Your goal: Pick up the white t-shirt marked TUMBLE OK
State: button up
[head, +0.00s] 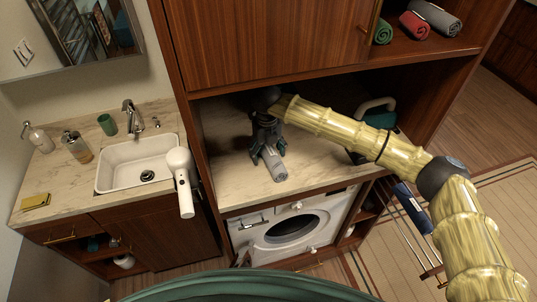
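My gripper (267,143) points down over the marble counter above the washing machine. A light grey-white rolled or folded bundle (275,166) lies between and just in front of its fingers, close to the counter. I cannot tell whether the fingers press on it or only stand around it. No TUMBLE OK marking is readable on it, so I cannot tell whether it is the white t-shirt. No other white t-shirt is clearly visible.
The washing machine (292,227) is under the counter (225,150). A dark teal item with a pale handle (377,104) stands behind my arm. Rolled green (383,32), red (414,25) and grey (436,16) cloths lie on the upper shelf. The sink (125,168) and white hairdryer (183,180) are left.

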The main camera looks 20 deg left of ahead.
jog(key=c, duration=1.2)
jog(key=shift+o, duration=0.2)
jog(key=shift+r, duration=0.1)
